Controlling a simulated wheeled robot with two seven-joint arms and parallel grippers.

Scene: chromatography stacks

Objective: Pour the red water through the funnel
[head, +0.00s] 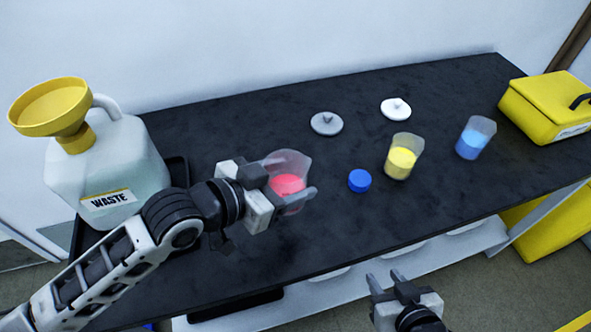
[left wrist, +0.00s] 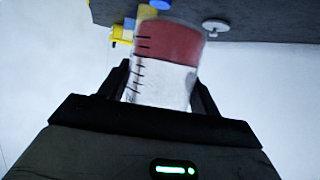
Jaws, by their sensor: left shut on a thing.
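A clear beaker with red water (head: 288,184) is near the middle of the head view, roughly upright. My left gripper (head: 287,193) is shut on its sides. The left wrist view shows the beaker (left wrist: 163,85) between the two fingers, with black marks on its wall. I cannot tell whether its base touches the table. The yellow funnel (head: 48,106) sits in the neck of the white WASTE jug (head: 130,160) at the left, apart from the beaker. My right gripper (head: 385,281) is open and empty in front of the table's front edge.
The black table (head: 300,245) also holds a blue cap (head: 360,181), a grey lid (head: 326,123), a white lid (head: 396,108), a yellow-liquid beaker (head: 403,157), a blue-liquid beaker (head: 475,138) and a yellow box (head: 550,107). The jug stands on a dark tray (head: 178,170).

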